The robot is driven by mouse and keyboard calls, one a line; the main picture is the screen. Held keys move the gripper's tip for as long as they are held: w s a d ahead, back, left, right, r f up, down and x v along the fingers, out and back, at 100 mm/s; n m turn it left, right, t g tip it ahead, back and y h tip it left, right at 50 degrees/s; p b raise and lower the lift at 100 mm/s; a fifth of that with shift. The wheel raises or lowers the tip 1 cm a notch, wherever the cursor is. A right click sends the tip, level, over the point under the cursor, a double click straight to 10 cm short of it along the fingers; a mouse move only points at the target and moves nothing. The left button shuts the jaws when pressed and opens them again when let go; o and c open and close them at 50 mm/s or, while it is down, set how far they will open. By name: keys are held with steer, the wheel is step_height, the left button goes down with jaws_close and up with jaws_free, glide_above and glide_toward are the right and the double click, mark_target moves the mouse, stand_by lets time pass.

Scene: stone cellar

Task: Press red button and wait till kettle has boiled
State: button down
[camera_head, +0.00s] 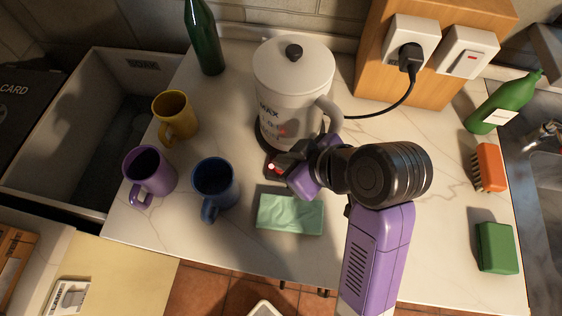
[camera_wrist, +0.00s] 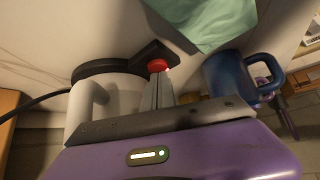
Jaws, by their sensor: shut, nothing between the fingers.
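The white kettle (camera_head: 292,85) with a black lid knob stands upright on its dark round base on the marble counter. In the wrist view the kettle (camera_wrist: 92,105) is at the left. The red button (camera_wrist: 157,65) is on a dark tab of the base (camera_wrist: 97,66), and it also shows in the head view (camera_head: 271,167). My gripper (camera_wrist: 157,80) is shut and empty. Its fingertips are at the button's near edge, and appear to touch it; I cannot tell whether the button is pressed down.
Yellow (camera_head: 175,115), purple (camera_head: 150,172) and blue (camera_head: 214,185) mugs stand left of the base. A green cloth (camera_head: 290,215) lies in front. A wall socket (camera_head: 411,42) holds the kettle's plug. A green bottle (camera_head: 203,38) stands behind. The counter to the right holds a brush (camera_head: 489,167) and green sponge (camera_head: 496,247).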

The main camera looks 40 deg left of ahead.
mark_target(301, 109)
steer(key=shift+r, duration=0.1)
step_height(301, 109, up, 7)
steer(key=p, duration=0.7)
stand_by(0.7)
